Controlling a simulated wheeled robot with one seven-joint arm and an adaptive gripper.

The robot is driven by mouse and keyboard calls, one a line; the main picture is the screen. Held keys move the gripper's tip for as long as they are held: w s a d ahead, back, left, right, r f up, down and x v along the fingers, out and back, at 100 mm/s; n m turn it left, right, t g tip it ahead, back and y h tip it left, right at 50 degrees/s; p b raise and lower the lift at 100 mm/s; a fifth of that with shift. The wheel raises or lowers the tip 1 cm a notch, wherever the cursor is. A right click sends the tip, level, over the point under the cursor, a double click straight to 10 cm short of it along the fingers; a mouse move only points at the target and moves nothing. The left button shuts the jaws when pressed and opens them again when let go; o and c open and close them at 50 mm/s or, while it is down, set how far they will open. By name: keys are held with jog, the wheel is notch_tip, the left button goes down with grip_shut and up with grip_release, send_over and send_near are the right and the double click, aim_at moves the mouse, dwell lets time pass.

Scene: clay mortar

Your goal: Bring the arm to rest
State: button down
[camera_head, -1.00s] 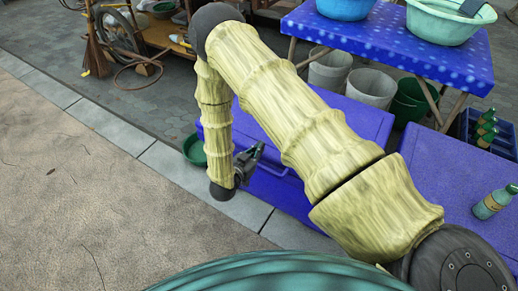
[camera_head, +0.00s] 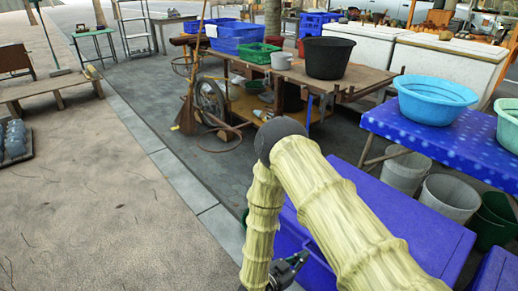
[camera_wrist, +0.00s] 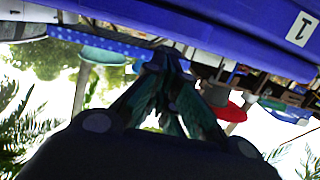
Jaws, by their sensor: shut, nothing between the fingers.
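My arm shows in the head view, folded with its elbow up and its forearm hanging down. My gripper (camera_head: 290,268) is at the bottom edge of the head view, beside the blue chest (camera_head: 405,217), and is partly cut off by the frame. In the wrist view my gripper (camera_wrist: 162,62) has its fingers together at the tips, with nothing between them. The wrist view is upside down, with a blue surface (camera_wrist: 215,25) across its top. I cannot tell whether the gripper touches the chest.
A spotted blue table (camera_head: 425,132) with a light blue basin (camera_head: 433,97) stands at the right. White buckets (camera_head: 452,197) stand under it. A wooden cart (camera_head: 262,105) and a broom (camera_head: 188,112) are farther back. The paved ground at the left (camera_head: 85,200) is open.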

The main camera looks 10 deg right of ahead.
jog(key=s+d+f+n+g+y, duration=0.2)
jog(key=s+f+n+y, duration=0.4)
jog(key=s+f+y, duration=0.35)
jog(key=s+a+f+n+g+y, duration=0.1)
jog(key=s+a+n+g+y, duration=0.2)
jog(key=s, duration=0.9)
jog(key=s+r+n+g+y, duration=0.15)
jog(key=s+g, duration=0.25)
jog(key=s, duration=0.5)
notch_tip(320, 180, up, 14)
jog(key=p, duration=1.4)
jog(key=shift+d+n, duration=0.15)
jog(key=shift+n, duration=0.3)
jog(key=shift+s+f, duration=0.1)
